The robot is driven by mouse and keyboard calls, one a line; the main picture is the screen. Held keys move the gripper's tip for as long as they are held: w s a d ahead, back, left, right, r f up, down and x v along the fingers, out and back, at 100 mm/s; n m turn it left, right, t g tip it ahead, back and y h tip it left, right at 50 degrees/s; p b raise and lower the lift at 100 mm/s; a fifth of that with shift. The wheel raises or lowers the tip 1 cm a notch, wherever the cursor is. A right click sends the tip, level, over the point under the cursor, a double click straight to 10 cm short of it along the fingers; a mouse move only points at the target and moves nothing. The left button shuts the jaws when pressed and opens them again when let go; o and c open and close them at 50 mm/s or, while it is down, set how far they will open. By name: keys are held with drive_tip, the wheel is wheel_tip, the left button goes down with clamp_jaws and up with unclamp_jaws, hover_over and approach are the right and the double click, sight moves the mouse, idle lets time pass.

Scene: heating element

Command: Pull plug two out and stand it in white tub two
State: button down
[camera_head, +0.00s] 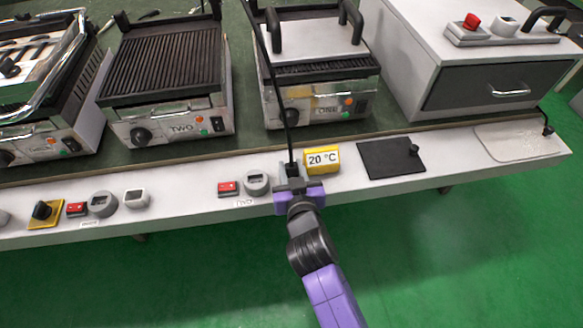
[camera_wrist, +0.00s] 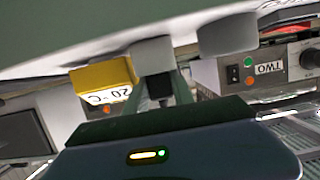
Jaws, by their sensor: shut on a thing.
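My gripper (camera_head: 290,187) is over the front ledge, shut on a small black plug (camera_wrist: 158,87). A black cable (camera_head: 272,85) runs from the gripper up past the grill marked ONE. In the wrist view the plug sits between the fingers, close to a white fitting (camera_wrist: 152,52); I cannot tell whether they touch. Another pale rounded fitting (camera_wrist: 228,35) is farther right. In the head view a round grey-white fitting (camera_head: 256,183) stands just left of the gripper, behind a small label. My gripper hides what lies directly under it.
A yellow 20 °C block (camera_head: 322,160) is close to the gripper's right. A red switch (camera_head: 228,188) is to the left. Grill TWO (camera_head: 165,90) and grill ONE (camera_head: 315,80) stand behind. A black plate (camera_head: 390,157) and a pale mat (camera_head: 520,143) lie farther right.

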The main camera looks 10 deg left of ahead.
drive_tip(key=shift+f, duration=0.2)
drive_tip(key=c, duration=1)
unclamp_jaws()
drive_tip(key=shift+d+f, duration=0.1)
drive_tip(key=shift+s+d, duration=0.1)
drive_tip(key=p+v, duration=0.1)
drive_tip(key=v, duration=0.6)
drive_tip(key=shift+s+r, duration=0.3)
drive_tip(key=shift+r, duration=0.05)
drive_tip(key=shift+a, duration=0.2)
